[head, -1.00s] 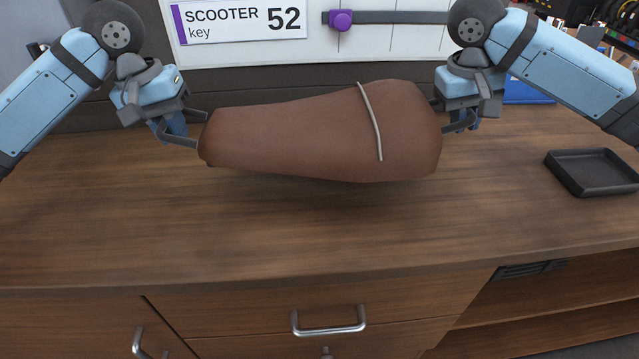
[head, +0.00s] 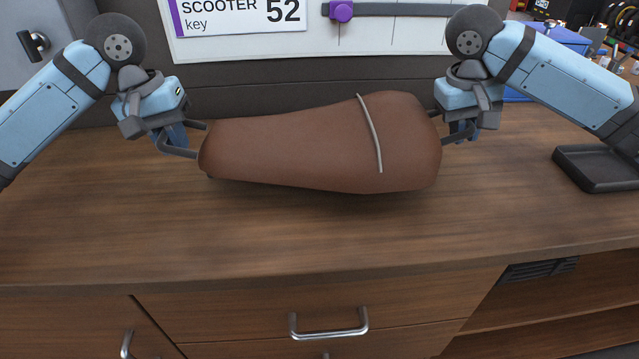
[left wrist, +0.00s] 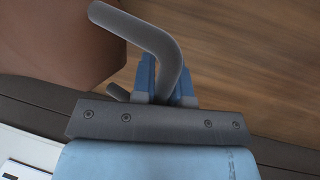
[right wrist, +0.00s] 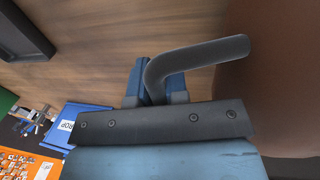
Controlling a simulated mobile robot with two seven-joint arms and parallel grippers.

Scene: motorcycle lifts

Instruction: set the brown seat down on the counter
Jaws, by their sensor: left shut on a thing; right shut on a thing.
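The brown seat (head: 310,145), with a thin pale strap across its wider right part, lies level over the counter (head: 330,235). It is on the counter or very slightly above it; a narrow shadow shows under its front edge. My left gripper (head: 178,138) is at its narrow left end, and my right gripper (head: 462,128) is at its wide right end. In the left wrist view, the blue fingers (left wrist: 165,85) are shut on a grey bent bar by the seat. The right wrist view shows blue fingers (right wrist: 155,88) shut on a similar bar. The seat's underside is hidden.
A black tray (head: 598,168) stands on the counter at the right. A white board (head: 400,38) with a purple knob (head: 341,11) is behind the seat. The counter is clear in front and at left. Drawers (head: 330,322) are below the front edge.

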